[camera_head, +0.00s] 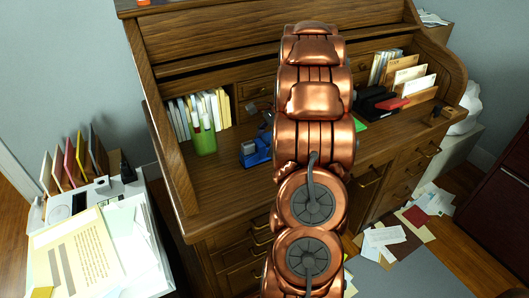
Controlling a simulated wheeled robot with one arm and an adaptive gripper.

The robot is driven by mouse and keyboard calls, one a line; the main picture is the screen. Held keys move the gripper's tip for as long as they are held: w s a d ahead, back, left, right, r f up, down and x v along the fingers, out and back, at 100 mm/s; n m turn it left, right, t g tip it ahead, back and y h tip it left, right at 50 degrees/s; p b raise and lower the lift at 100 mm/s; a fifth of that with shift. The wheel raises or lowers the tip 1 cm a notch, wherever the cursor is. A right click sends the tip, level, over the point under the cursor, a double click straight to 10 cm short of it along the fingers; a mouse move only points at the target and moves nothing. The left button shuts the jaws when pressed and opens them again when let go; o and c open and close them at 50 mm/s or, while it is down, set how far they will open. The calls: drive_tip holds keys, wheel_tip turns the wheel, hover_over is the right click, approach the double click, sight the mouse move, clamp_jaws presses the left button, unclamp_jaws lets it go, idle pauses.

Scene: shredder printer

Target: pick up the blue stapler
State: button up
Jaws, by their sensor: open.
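A blue stapler (255,150) is on the desk top, just left of my copper-coloured arm. It looks small here, and its right end lies close to the arm's edge in the picture, so part of it may be hidden. My arm rises through the middle of the view and covers the centre of the desk.
The wooden roll-top desk (215,185) has a green pen cup (203,139) left of the stapler. Black items and a red one (392,104) lie right of the arm. A paper-covered cabinet (150,215) stands at left. Papers (385,237) litter the floor at right.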

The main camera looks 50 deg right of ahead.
drive_tip(key=shift+a+f, duration=0.15)
drive_tip(key=shift+f, duration=0.2)
drive_tip(key=shift+c, duration=0.4)
clamp_jaws()
